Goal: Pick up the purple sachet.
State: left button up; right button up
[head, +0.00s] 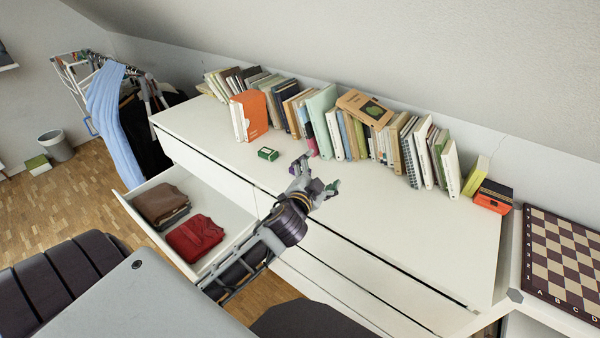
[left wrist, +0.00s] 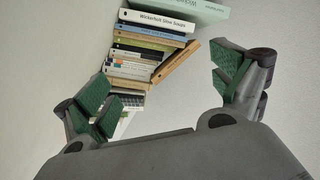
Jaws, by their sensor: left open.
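I cannot make out a purple sachet for certain in either view. A small dark purplish patch shows at my left gripper (head: 318,180) in the head view, but I cannot tell it from the gripper's own knuckles. The left gripper is over the white dresser top (head: 400,225), near its front edge, with its fingers spread. In the left wrist view the green-padded fingers (left wrist: 168,92) are wide apart with nothing held between them. My right gripper is in neither view.
A row of books (head: 350,130) lines the dresser's back. A small green box (head: 267,153) lies left of the gripper. An open drawer (head: 150,186) holds brown (head: 161,203) and red (head: 195,237) folded clothes. An orange-black object (head: 492,197) and chessboard (head: 565,260) are at right.

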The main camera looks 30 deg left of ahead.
pick_arm(q)
jog(key=w+d+r+m+h, duration=0.3)
jog(key=d+r+m+h, duration=1)
jog(key=m+h, duration=0.65)
jog(key=w+a+f+m+g+y, duration=0.3)
jog(key=a+f+m+g+y, duration=0.45)
jog(key=f+m+g, duration=0.35)
jog(key=a+g+y, duration=0.1)
jog(key=a+y, duration=0.8)
jog(key=a, duration=0.9)
jog(key=shift+s+a+f, duration=0.25)
jog(key=shift+s+f, duration=0.05)
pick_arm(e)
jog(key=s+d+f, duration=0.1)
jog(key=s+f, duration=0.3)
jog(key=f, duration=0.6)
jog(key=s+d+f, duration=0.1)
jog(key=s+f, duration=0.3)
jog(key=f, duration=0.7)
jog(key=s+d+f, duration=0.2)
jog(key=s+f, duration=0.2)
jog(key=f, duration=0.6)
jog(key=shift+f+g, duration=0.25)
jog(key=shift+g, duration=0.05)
